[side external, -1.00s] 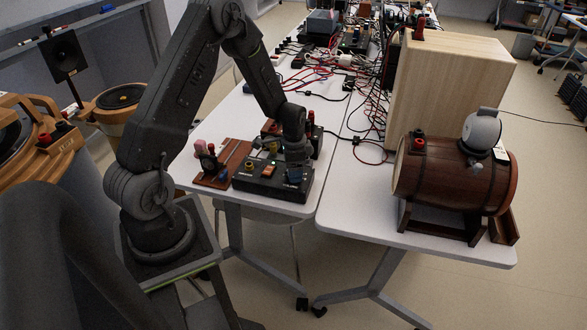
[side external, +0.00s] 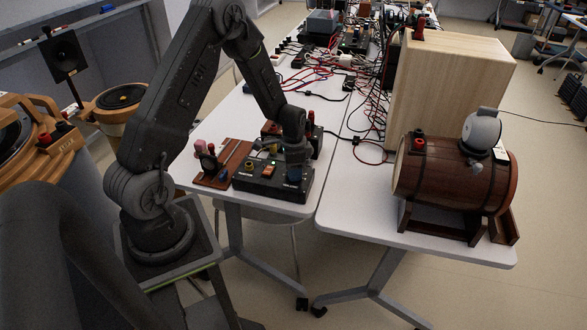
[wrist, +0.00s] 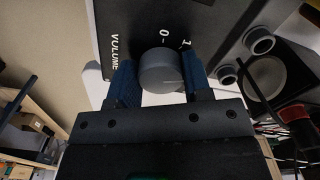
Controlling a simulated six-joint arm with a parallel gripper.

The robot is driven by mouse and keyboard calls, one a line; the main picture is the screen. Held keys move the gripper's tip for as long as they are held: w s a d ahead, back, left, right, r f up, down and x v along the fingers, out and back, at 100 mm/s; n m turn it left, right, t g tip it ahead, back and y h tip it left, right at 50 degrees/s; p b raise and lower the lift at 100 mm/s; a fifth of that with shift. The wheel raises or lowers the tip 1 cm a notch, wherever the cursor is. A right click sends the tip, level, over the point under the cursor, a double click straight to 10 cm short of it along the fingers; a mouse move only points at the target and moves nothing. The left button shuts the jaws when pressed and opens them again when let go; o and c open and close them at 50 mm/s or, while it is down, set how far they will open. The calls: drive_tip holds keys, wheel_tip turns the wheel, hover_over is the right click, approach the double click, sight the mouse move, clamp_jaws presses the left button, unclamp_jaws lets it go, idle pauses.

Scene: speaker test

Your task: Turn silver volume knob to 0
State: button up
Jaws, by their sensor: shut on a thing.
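The volume knob (wrist: 160,70) is a round grey knob on a dark panel, seen in the wrist view. The printed word VOLUME and the marks 0 and 1 show beside it. A faint line shows near the knob's right side. My gripper (wrist: 160,82) is shut on the knob, with one blue-padded finger on each side. In the side view my gripper (side external: 294,168) is low over the right end of the black control box (side external: 262,188), and it hides the knob there.
A brown wooden board with small parts (side external: 216,170) lies left of the box. A barrel-shaped speaker (side external: 450,178) and a tall wooden cabinet (side external: 440,90) stand to the right. Red and black cables (side external: 312,82) spread behind. The white table (side external: 345,205) is bare right of the box.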

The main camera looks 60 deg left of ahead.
drive_tip(key=n, duration=0.4)
drive_tip(key=shift+d+n, duration=0.1)
drive_tip(key=shift+n, duration=0.2)
drive_tip(key=n, duration=0.3)
drive_tip(key=shift+n, duration=0.3)
drive_tip(key=n, duration=0.4)
drive_tip(key=shift+d, duration=0.1)
drive_tip(key=shift+w+n, duration=0.1)
drive_tip(key=shift+n, duration=1.7)
drive_tip(key=o, duration=0.9)
wheel_tip(320, 180, up, 14)
drive_tip(key=shift+f, duration=0.1)
